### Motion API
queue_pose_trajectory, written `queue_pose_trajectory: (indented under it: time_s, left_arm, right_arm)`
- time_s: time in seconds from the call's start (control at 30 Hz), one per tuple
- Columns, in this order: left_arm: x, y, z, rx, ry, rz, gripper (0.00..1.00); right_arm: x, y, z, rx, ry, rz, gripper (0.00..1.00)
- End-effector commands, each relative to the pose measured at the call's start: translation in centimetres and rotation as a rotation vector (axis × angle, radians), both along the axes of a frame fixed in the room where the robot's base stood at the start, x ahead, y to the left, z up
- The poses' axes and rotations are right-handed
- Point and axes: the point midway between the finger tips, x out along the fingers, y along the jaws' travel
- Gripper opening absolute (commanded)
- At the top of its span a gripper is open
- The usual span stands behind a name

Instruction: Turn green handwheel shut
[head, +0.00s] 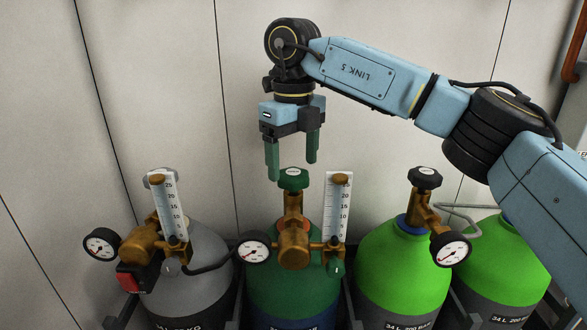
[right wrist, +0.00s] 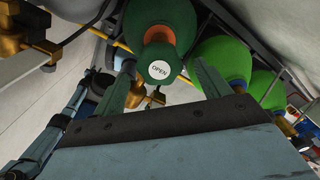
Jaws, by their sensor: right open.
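The green handwheel (head: 293,179) tops the brass valve (head: 293,215) of the dark green cylinder (head: 270,275). In the right wrist view the handwheel (right wrist: 158,65) shows a white label reading OPEN. My right gripper (head: 291,170) is open and empty, pointing down just above the handwheel. Its two green fingers appear on either side of the handwheel in the right wrist view (right wrist: 164,72). I see no contact between fingers and wheel.
A grey cylinder (head: 205,255) with gauge and flow tube (head: 170,205) stands left. A bright green cylinder (head: 395,265) with a black handwheel (head: 425,178) stands right, another beyond it. A flow tube (head: 339,205) rises close right of the green handwheel. A pale wall (head: 170,80) stands behind.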

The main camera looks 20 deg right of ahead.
Motion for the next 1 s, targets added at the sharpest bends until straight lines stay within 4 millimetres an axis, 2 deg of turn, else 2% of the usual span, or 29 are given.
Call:
queue_pose_trajectory:
  time_s: [0.2,0.47,0.63,1.0]
  left_arm:
    - [0.0,0.0,-0.3,0.0,0.0,0.0,0.36]
    - [0.0,0.0,0.4,0.0,0.0,0.0,0.36]
    - [0.0,0.0,0.5,0.0,0.0,0.0,0.36]
    - [0.1,0.0,0.5,0.0,-0.001,0.0,0.36]
  right_arm:
    - [0.0,0.1,5.3,0.001,-0.005,-0.002,0.76]
    - [0.0,0.0,9.9,0.0,-0.002,-0.002,0.76]
    - [0.0,0.0,10.9,0.0,-0.001,-0.001,0.76]
    - [0.0,0.0,10.9,0.0,-0.001,-0.001,0.76]
